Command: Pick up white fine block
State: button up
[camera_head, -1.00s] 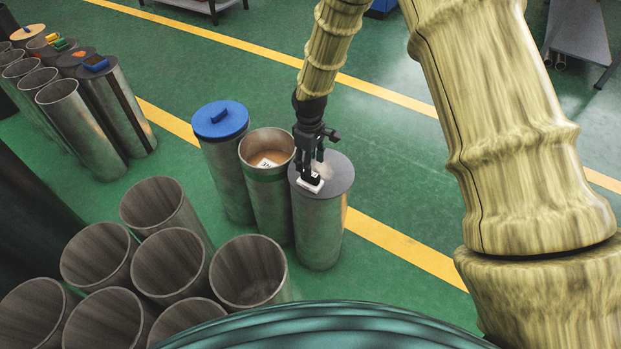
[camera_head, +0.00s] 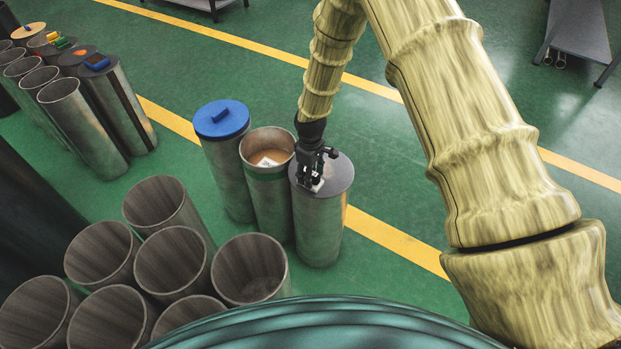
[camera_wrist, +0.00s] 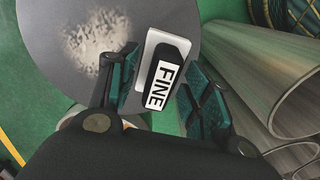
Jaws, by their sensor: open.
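The white fine block (camera_wrist: 151,50) lies on the grey lid of a metal cylinder; its black top carries a white label reading FINE. In the head view the block (camera_head: 317,186) is mostly hidden by my gripper (camera_head: 312,180), with only a small white part showing. In the wrist view my gripper (camera_wrist: 160,88) is open, with one teal-padded finger on each side of the block's lower end. Whether the pads touch it cannot be told. The grey-lidded cylinder (camera_head: 318,230) stands upright, with a pale powdery patch on its lid.
An open cylinder (camera_head: 267,205) with brownish contents and a white label stands left of it, then a cylinder with a blue lid (camera_head: 221,119). Several empty open cylinders (camera_head: 170,262) stand in front left.

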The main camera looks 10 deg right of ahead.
grip_shut()
jog(key=shift+r, duration=0.15)
jog(key=shift+r, duration=0.6)
jog(key=shift+r+b, duration=0.5)
jog(key=shift+r, duration=0.4)
jog(key=a+r+b, duration=0.1)
jog(key=a+b, duration=0.1)
jog(key=a, duration=1.4)
jog(key=shift+s+r+b, duration=0.25)
jog(key=shift+r+b, duration=0.1)
jog(key=shift+r, duration=0.05)
